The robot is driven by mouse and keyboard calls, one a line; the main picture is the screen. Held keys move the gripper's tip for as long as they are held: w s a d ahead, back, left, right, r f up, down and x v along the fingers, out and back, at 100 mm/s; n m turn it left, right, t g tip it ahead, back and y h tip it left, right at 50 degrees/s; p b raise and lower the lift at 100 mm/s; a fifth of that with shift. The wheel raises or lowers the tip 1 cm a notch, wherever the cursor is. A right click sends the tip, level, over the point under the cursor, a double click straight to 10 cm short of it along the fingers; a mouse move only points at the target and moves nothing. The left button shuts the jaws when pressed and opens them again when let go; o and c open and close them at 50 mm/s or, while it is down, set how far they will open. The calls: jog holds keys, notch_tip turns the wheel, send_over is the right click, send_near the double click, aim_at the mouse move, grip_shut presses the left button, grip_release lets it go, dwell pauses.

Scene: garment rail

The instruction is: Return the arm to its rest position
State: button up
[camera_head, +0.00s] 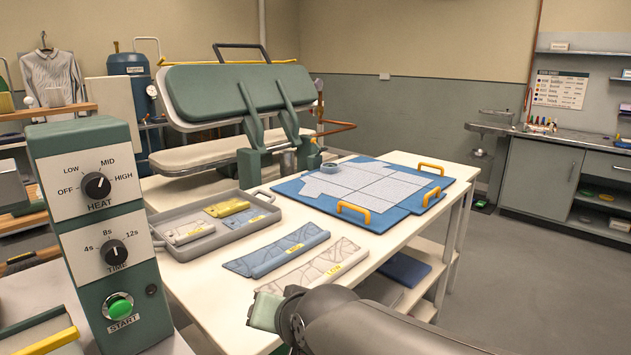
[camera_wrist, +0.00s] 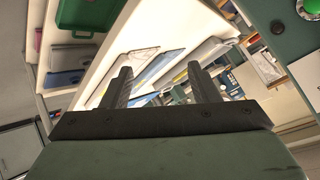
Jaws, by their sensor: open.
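My arm reaches in from the lower right in the head view, over the near edge of the white table. Its greenish end shows there, but the fingers do not. In the wrist view my gripper (camera_wrist: 160,88) is open, its two dark fingers apart with nothing between them. Beyond the fingers the table (camera_wrist: 120,40) shows tilted, with flat cloth pieces on it. No rest mark or cradle for the arm can be made out.
A control box (camera_head: 100,230) with dials and a green button stands at left. The press (camera_head: 230,100) stands open behind the table. A grey tray (camera_head: 215,243), folded cloths (camera_head: 277,248) and a blue board (camera_head: 420,207) lie on the table. Floor at right is clear.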

jog(key=s+d+f+g+h+p, duration=0.2)
jog(key=s+d+g+p, duration=0.1)
jog(key=s+d, duration=0.4)
jog(key=s+d+f+n+g+h+p, duration=0.1)
jog(key=s+d, duration=0.6)
jog(key=d, duration=0.7)
jog(key=f+g+h+p, duration=0.1)
jog(key=g+h+p, duration=0.1)
jog(key=g+p, duration=0.1)
jog(key=shift+s+g, duration=0.25)
jog(key=shift+g, duration=0.35)
